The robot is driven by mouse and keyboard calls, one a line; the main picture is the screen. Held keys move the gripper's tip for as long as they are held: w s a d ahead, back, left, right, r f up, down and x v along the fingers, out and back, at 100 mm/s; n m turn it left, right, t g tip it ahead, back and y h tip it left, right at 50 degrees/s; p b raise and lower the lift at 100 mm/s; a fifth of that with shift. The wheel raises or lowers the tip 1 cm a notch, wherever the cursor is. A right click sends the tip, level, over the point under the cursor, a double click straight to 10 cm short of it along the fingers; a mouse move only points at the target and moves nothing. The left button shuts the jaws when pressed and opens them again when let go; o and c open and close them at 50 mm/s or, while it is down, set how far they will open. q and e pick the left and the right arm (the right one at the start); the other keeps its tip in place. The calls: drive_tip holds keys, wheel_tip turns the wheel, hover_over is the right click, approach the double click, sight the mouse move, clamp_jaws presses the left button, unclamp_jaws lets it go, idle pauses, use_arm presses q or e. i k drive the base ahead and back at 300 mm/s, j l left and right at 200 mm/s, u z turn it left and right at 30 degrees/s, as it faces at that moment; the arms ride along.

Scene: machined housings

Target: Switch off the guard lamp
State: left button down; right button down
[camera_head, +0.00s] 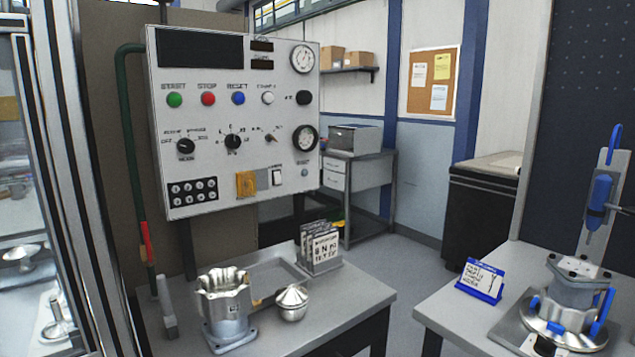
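A light grey control panel (236,160) stands at the left behind the bench. It carries a green START button (174,99), a red STOP button (208,98) and a blue RESET button (238,97). A small white rocker switch (277,178) sits low on the panel, right of a yellow-orange square part (246,184). The label above the rocker is too small to read surely, and its position cannot be told. I cannot identify the guard lamp itself. Neither of my grippers is in view.
A metal housing (225,302) and a domed metal part (292,301) stand on the left bench (330,308). A right bench (445,309) holds a blue-framed card (481,280) and a clamped housing (576,285). Floor shows between the benches. A glass-fronted enclosure borders the left.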

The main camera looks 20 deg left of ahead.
sight(276, 173)
drive_tip(key=i+l+z, duration=0.1)
drive_tip(key=i+l, duration=0.2)
drive_tip(key=i+l+z, duration=0.15)
drive_tip(key=i, duration=0.35)
drive_tip(key=l, duration=0.1)
